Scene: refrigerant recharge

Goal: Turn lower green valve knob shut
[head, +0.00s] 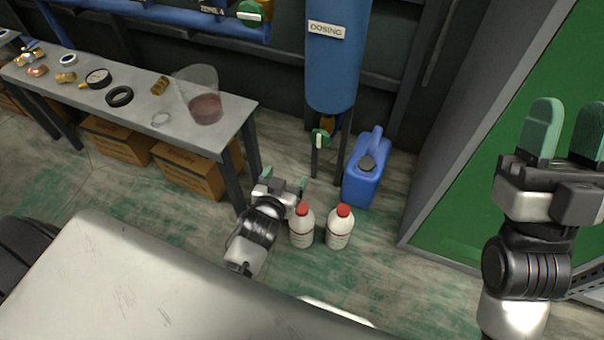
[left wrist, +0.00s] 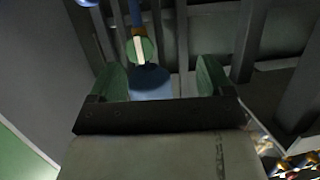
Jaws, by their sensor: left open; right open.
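The lower green valve knob (head: 319,139), with a white bar across its face, is below the blue dosing tank (head: 338,65) in the head view. It also shows in the left wrist view (left wrist: 140,48), beyond my fingertips and left of the middle of their gap. My left gripper (head: 283,180) is open and empty, low down, in front of and left of the knob. Its two green fingers (left wrist: 162,76) are spread apart and do not touch the knob. My right gripper (head: 568,115) is open and empty, raised at the right.
A blue jug (head: 366,172) stands right of the knob. Two white bottles with red caps (head: 302,229) (head: 340,230) stand close to my left gripper. A bench (head: 143,104) with fittings and a beaker (head: 204,100) is at left. Another green knob (head: 251,12) is higher up.

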